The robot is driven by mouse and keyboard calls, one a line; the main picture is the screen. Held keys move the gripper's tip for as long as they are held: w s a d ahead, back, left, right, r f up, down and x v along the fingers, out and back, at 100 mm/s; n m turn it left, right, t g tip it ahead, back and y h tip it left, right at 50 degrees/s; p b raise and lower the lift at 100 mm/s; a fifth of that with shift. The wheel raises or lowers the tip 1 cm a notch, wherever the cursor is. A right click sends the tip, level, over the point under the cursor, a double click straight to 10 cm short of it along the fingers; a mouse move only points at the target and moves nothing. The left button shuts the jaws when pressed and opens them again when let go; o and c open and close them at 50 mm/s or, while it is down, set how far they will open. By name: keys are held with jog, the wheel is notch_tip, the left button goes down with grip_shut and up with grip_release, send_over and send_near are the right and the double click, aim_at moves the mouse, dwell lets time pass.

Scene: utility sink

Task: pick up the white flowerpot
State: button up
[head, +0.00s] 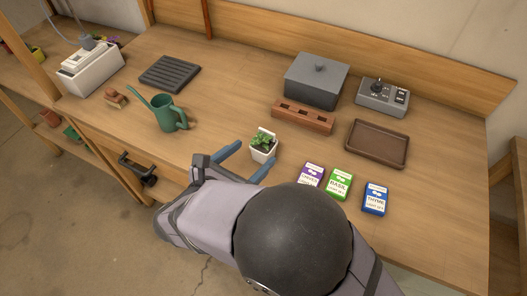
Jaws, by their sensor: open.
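The white flowerpot (262,154) stands upright on the wooden bench near its front middle, with a small green plant (263,138) in it. My gripper (245,161) is open, with two blue fingers. One finger lies to the left of the pot and the other reaches its lower front side. The pot appears to be at the opening between the fingers, but I cannot tell whether either finger touches it. My arm covers the bench just in front of the pot.
A brick (302,117) lies close behind the pot to the right. Seed packets (339,184) lie to the right, near my arm. A green watering can (169,113) stands to the left. A grey lidded box (316,80) and a brown tray (377,144) are farther right.

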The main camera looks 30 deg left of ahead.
aim_at(259, 152)
jog(key=shift+f+p+x, duration=0.15)
jog(key=shift+p+x, duration=0.3)
jog(key=shift+x, duration=1.3)
jog(key=shift+f+p+x, duration=0.15)
jog(key=shift+p+x, duration=0.25)
jog(key=shift+x, duration=1.4)
jog(key=shift+s, duration=0.2)
jog(key=c, duration=1.2)
